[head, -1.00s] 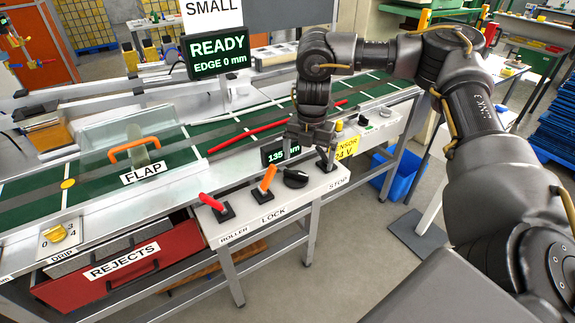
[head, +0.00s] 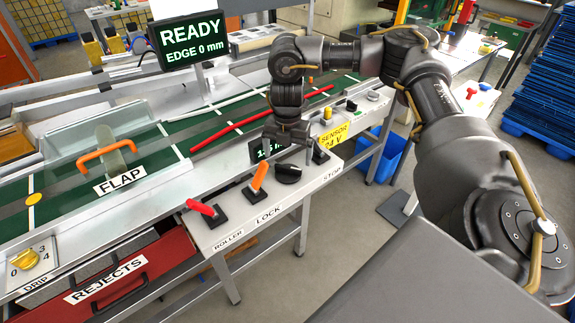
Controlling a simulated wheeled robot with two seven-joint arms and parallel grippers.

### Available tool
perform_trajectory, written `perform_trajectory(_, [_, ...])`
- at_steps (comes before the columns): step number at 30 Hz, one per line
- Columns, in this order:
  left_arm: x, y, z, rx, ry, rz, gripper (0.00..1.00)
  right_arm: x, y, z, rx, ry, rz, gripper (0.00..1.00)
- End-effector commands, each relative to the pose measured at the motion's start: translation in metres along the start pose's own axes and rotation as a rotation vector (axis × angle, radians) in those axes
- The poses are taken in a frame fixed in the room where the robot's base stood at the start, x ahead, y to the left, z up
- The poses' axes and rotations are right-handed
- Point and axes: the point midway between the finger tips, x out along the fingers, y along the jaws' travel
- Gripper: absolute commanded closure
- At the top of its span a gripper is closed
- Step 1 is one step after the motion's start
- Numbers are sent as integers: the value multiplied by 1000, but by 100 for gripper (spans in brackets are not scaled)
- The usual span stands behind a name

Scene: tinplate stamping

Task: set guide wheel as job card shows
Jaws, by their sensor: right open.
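The black knob (head: 288,174), which looks like the guide wheel, sits on the sloped light panel (head: 236,228) to the right of the orange lever (head: 259,177). The small display (head: 259,152) behind it is partly hidden by my right gripper, so its number cannot be read in full. My right gripper (head: 290,152) is open and points down just above and behind the knob, apparently apart from it. The screen (head: 188,42) reads READY, EDGE 0 mm. The job card does not show. My left gripper is out of view.
The red roller lever (head: 202,208) stands left on the panel, and a black STOP lever (head: 320,152) stands close right of my gripper. The green conveyor (head: 215,123) carries a red bar (head: 260,119). The flap has an orange handle (head: 106,155).

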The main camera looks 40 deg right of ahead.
Motion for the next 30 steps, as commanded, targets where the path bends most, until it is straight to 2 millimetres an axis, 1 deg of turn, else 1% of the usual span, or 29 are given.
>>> perform_trajectory(1, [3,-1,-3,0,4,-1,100,12,-1,0,2,2,-1,2])
perform_trajectory(3, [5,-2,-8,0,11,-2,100,23,-2,0,3,2,-2,2])
perform_trajectory(6, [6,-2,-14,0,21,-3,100,34,-2,0,3,1,-2,2])
perform_trajectory(9, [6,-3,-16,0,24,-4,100,42,-2,1,3,-1,0,2])
perform_trajectory(12, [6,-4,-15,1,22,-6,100,46,-1,1,3,0,0,2])
perform_trajectory(20, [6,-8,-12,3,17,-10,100,46,-2,1,3,-1,1,2])
perform_trajectory(23, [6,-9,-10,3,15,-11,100,46,-2,1,3,-1,1,14])
perform_trajectory(30, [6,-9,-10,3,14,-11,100,46,-2,1,3,-1,1,45])
